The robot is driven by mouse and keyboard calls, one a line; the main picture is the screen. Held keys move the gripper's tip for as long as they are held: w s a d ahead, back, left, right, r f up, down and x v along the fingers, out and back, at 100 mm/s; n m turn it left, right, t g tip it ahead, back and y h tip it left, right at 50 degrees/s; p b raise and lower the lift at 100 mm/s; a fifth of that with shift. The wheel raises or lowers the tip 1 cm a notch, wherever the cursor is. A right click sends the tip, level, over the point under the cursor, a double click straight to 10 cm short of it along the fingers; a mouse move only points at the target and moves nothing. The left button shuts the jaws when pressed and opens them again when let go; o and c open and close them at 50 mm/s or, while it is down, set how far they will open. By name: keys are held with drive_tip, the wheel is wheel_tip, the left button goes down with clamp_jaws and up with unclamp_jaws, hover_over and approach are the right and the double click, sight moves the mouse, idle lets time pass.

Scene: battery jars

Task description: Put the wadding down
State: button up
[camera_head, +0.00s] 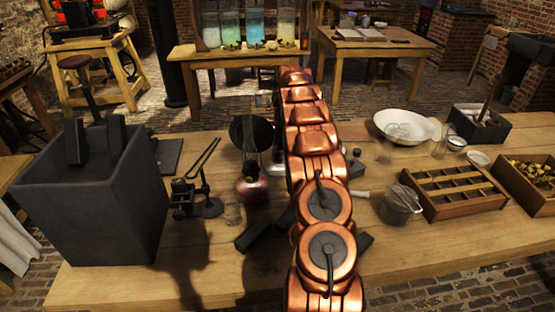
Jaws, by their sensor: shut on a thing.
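My copper arm rises through the middle of the view above the workbench (215,262). My gripper cannot be made out; the arm's own links hide the place where its end would be. I cannot pick out the wadding anywhere, so I cannot tell where it is or what it touches.
A large dark box (95,215) stands at the bench's left. A red-bottomed flask (251,188) and a small black stand (190,198) are left of my arm. A white bowl (408,125), a strainer (398,200) and a compartmented wooden tray (455,207) are right. Bare wood shows along the front.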

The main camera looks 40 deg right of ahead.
drive_tip(key=shift+f+p, duration=0.45)
drive_tip(key=shift+f, duration=1.5)
drive_tip(key=shift+f, duration=0.2)
drive_tip(key=o, duration=1)
drive_tip(key=shift+r, duration=0.1)
drive_tip(key=r+b, duration=0.1)
drive_tip(key=r, duration=0.7)
drive_tip(key=s+d+r+b, duration=0.1)
drive_tip(key=r, duration=0.3)
drive_tip(key=shift+b, duration=0.35)
